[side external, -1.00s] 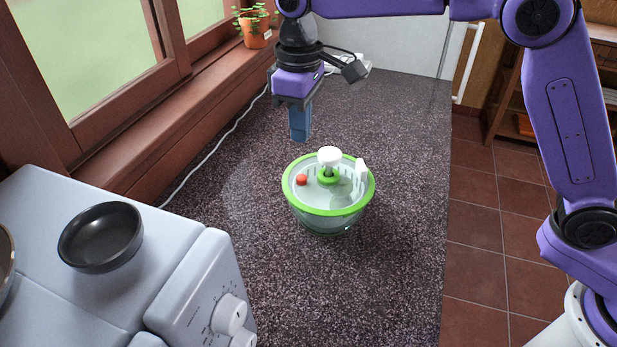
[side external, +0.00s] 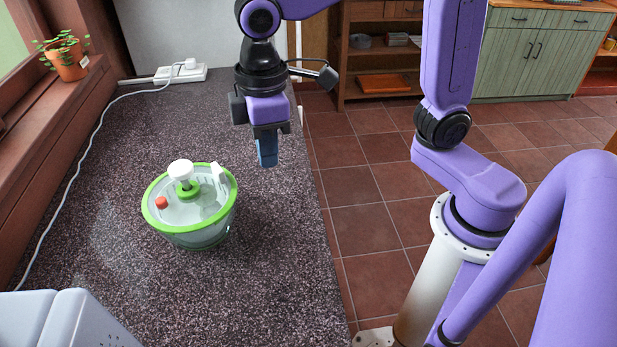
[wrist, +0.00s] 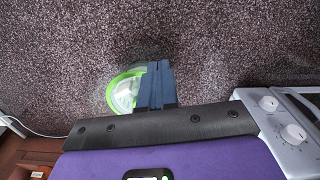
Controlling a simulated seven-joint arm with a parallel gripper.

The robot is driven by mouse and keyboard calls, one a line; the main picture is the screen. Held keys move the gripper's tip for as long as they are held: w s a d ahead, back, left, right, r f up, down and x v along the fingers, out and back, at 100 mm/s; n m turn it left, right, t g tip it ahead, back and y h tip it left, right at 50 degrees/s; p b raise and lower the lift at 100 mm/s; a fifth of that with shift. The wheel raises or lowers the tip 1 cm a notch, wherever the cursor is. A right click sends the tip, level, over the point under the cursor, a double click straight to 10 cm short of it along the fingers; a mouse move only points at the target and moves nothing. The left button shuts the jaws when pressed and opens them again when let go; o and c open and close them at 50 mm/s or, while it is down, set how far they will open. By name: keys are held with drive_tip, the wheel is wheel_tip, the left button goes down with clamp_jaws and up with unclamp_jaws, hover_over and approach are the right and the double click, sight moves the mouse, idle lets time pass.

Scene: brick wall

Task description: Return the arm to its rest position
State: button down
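My gripper (side external: 267,163) hangs above the dark speckled counter (side external: 110,230), near its right edge in the side view. Its blue fingers point down and look pressed together, with nothing visible between them. The fingers (wrist: 157,66) also show together in the wrist view. A clear salad spinner (side external: 190,205) with a green rim, white knob and red button stands upright on the counter, left of and apart from my gripper. In the wrist view the spinner (wrist: 122,92) is partly hidden behind the fingers.
A white power strip (side external: 180,73) with a cable lies at the back left. A potted plant (side external: 66,62) stands on the sill. The stove (side external: 65,322) is at the lower left. Tiled floor (side external: 365,215) lies open right of the counter, with cabinets (side external: 535,52) behind.

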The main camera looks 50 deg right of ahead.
drive_tip(key=s+d+f, duration=0.2)
drive_tip(key=s+d, duration=0.5)
drive_tip(key=s+d+f+n, duration=0.1)
drive_tip(key=s+d+f, duration=0.2)
drive_tip(key=s+d, duration=0.4)
drive_tip(key=shift+s+d+n, duration=0.2)
drive_tip(key=shift+s+n, duration=0.1)
drive_tip(key=shift+s, duration=0.15)
